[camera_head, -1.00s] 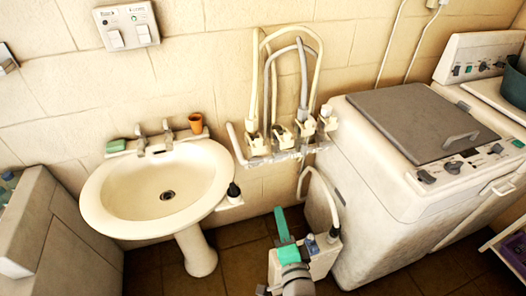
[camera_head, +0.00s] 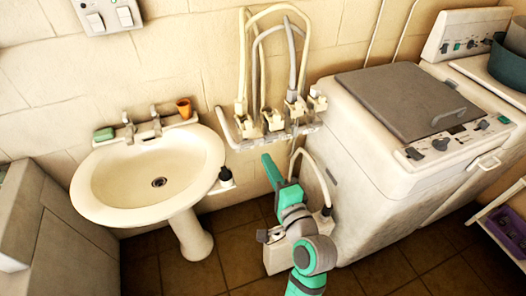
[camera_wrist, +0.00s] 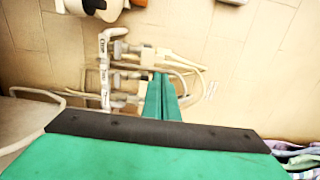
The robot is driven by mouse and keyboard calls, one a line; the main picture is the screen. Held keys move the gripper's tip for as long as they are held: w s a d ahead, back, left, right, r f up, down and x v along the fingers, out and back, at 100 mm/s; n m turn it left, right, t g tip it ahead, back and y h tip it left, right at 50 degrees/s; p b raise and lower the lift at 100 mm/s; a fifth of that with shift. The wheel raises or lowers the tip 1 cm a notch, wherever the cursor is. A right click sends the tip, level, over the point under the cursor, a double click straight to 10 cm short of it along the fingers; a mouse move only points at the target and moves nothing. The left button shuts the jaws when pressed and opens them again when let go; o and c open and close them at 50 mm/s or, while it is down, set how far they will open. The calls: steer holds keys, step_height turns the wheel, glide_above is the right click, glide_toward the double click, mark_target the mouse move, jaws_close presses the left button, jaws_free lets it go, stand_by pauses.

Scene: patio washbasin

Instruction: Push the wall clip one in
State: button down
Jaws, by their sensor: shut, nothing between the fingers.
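A wall rail (camera_head: 268,134) carries a row of several cream clip-like fittings with hoses looping up from them. The fittings include a left one (camera_head: 244,124), a middle one (camera_head: 272,120) and a right one (camera_head: 296,106). I cannot tell which is wall clip one, or how far any is pushed in. In the wrist view the rail (camera_wrist: 104,72) runs up and down, left of the fingers. My green gripper (camera_head: 267,160) is shut and empty, below and in front of the rail. Its fingertips also show in the wrist view (camera_wrist: 163,78), seemingly apart from the fittings.
A washbasin (camera_head: 110,190) stands left of the rail, with an orange cup (camera_head: 184,107) and green soap (camera_head: 104,134) on it. A washing machine (camera_head: 365,170) stands close on the right. A switch plate (camera_head: 107,14) is on the wall.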

mark_target(249, 126)
steer(key=x, duration=1.3)
